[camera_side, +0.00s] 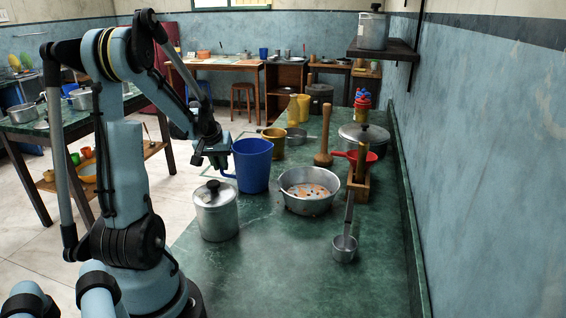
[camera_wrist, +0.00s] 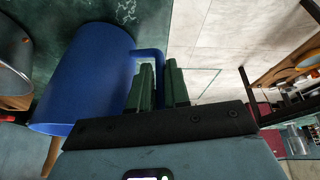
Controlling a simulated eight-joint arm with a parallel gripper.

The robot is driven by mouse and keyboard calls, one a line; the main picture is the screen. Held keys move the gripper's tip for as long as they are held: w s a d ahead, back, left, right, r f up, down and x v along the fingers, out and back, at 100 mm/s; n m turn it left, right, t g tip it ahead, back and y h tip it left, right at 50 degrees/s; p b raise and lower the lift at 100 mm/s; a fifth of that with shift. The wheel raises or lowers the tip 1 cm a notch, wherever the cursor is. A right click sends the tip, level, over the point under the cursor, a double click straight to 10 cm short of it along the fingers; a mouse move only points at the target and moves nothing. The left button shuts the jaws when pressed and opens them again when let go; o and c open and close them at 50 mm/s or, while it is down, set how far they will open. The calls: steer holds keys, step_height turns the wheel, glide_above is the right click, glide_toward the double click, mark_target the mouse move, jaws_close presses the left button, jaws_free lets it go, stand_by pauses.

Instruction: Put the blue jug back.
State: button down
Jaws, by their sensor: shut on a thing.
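The blue jug (camera_side: 253,167) is upright in the side view, at the left edge of the green counter, between the lidded pot and the open pan. I cannot tell whether its base touches the counter. My gripper (camera_side: 222,160) is at the jug's left side, shut on its handle. In the wrist view the jug (camera_wrist: 85,75) fills the left, and its handle (camera_wrist: 150,55) runs to the green fingers of my gripper (camera_wrist: 160,85). The fingers hide part of the handle.
A lidded metal pot (camera_side: 215,212) stands in front of the jug. An open pan (camera_side: 310,188) is close on its right, and a brass-coloured pot (camera_side: 273,143) is behind. A ladle (camera_side: 345,240) lies at front right. The front of the green counter (camera_side: 275,275) is clear.

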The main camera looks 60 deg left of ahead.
steer(key=shift+f, duration=0.15)
steer(key=c, duration=1.1)
jaws_free()
steer(key=v, duration=1.2)
steer(key=w+d+m+t+h, duration=0.1)
steer(key=w+d+m+t, duration=0.4)
steer(key=d, duration=1.3)
steer(key=w+d+f+m+h, duration=0.2)
steer(key=d+m, duration=0.4)
steer(key=d, duration=0.8)
steer(key=shift+d+f+m+g+h, duration=0.3)
steer(key=shift+f, duration=0.45)
steer(key=shift+w, duration=0.1)
